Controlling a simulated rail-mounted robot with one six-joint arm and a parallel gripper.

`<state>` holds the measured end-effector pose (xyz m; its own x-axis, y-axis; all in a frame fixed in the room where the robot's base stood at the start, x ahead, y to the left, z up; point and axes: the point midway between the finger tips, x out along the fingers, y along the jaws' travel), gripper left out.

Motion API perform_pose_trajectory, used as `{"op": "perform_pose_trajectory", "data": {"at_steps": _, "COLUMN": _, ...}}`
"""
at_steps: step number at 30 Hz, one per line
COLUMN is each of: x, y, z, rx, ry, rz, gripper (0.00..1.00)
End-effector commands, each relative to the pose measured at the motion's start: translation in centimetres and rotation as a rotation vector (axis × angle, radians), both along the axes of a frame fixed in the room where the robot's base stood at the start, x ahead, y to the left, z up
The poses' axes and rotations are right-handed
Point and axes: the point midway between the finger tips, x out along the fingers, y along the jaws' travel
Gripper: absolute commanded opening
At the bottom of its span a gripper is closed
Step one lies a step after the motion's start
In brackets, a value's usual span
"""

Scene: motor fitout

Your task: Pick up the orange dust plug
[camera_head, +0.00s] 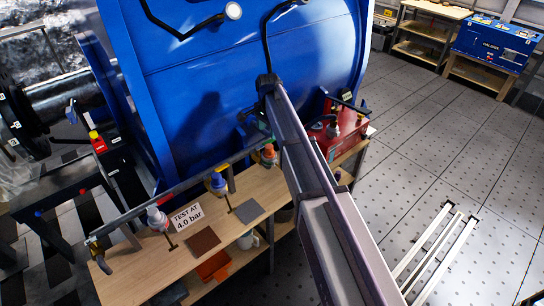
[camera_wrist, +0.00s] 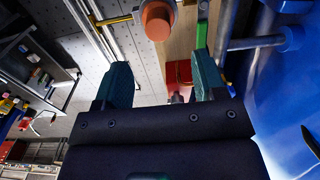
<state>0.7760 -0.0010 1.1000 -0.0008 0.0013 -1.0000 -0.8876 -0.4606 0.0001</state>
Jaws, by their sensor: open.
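The orange dust plug (camera_head: 269,152) sits on a fitting along the pipe above the wooden bench, close to the blue drum. In the wrist view, the orange plug (camera_wrist: 157,20) is a short cylinder with a round end face near the top edge, beyond my fingertips. My gripper (camera_wrist: 161,78) has its two dark teal fingers spread apart, with no object held between them. The plug is ahead of the fingers, roughly in line with the gap and not touched. In the head view my arm hides most of the gripper.
A blue-capped fitting (camera_head: 217,182) and a red-and-white fitting (camera_head: 157,218) stand along the same pipe. The large blue drum (camera_head: 235,70) rises behind the bench (camera_head: 130,275). A red box (camera_head: 345,130) stands to the right.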

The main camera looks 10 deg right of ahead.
Motion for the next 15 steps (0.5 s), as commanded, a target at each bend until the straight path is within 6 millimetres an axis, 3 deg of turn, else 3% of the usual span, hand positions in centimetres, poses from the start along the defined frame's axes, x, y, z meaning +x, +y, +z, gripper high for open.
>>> {"op": "perform_pose_trajectory", "data": {"at_steps": 1, "x": 0.0, "y": 0.0, "z": -2.3, "rx": 0.000, "ry": 0.000, "rz": 0.001, "gripper": 0.64}}
{"op": "perform_pose_trajectory", "data": {"at_steps": 3, "x": 0.0, "y": 0.0, "z": -3.5, "rx": 0.000, "ry": 0.000, "rz": 0.001, "gripper": 0.64}}
{"op": "perform_pose_trajectory", "data": {"at_steps": 10, "x": -0.1, "y": 0.0, "z": -3.9, "rx": 0.000, "ry": 0.000, "rz": 0.002, "gripper": 0.64}}
{"op": "perform_pose_trajectory", "data": {"at_steps": 15, "x": -0.2, "y": 0.0, "z": -7.2, "rx": 0.000, "ry": 0.000, "rz": 0.002, "gripper": 0.64}}
